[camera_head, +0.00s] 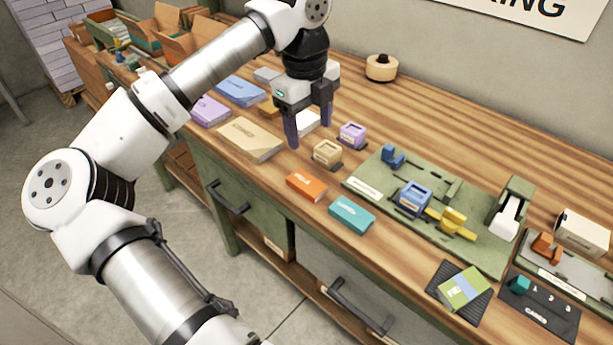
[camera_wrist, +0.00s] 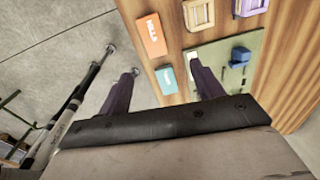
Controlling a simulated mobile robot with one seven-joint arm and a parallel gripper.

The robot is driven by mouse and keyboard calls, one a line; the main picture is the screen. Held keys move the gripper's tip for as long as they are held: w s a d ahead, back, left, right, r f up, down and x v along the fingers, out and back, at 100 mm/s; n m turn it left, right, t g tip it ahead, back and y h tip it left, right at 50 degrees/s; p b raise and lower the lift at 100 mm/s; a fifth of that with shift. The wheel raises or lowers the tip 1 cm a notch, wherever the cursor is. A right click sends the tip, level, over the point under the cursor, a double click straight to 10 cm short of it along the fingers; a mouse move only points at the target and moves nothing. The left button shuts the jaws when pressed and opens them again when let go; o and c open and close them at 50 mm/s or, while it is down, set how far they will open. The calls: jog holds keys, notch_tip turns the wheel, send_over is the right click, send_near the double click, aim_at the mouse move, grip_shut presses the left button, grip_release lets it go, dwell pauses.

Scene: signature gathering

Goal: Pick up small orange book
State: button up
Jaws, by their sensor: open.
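The small orange book (camera_head: 306,186) lies flat near the front edge of the wooden table (camera_head: 400,118), between a tan crate-like block and a teal book. In the wrist view the orange book (camera_wrist: 151,35) is at the upper middle, with pale lettering on its cover. My gripper (camera_head: 309,131) is open and empty, above the table and behind the orange book in the head view. In the wrist view the gripper (camera_wrist: 163,67) shows its two dark fingers spread apart, with the orange book beyond them. They do not touch it.
The teal book (camera_head: 351,214) lies just right of the orange one. The tan block (camera_head: 327,152) and a purple block (camera_head: 352,135) stand behind it. A large beige book (camera_head: 249,139) lies left. A green board (camera_head: 480,250) with blue and yellow items fills the right.

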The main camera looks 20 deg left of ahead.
jog(key=a+f, duration=0.2)
jog(key=p, duration=0.2)
send_over(306, 182)
jog(key=a, duration=0.1)
jog(key=shift+n+y, duration=0.3)
jog(key=f, duration=0.5)
jog(key=shift+s+f, duration=0.2)
jog(key=shift+f, duration=0.15)
jog(key=shift+w+d+f+p, duration=0.1)
jog(key=shift+d+f+p, duration=0.2)
jog(key=shift+f, duration=0.8)
jog(key=shift+w+d+f+p, duration=0.1)
jog(key=shift+f+p, duration=0.3)
jog(key=shift+f, duration=0.65)
jog(key=shift+d+f+p, duration=0.15)
jog(key=shift+f+p, duration=0.2)
jog(key=shift+f, duration=0.75)
jog(key=c, duration=1.1)
jog(key=shift+o, duration=0.2)
jog(key=shift+r, duration=0.1)
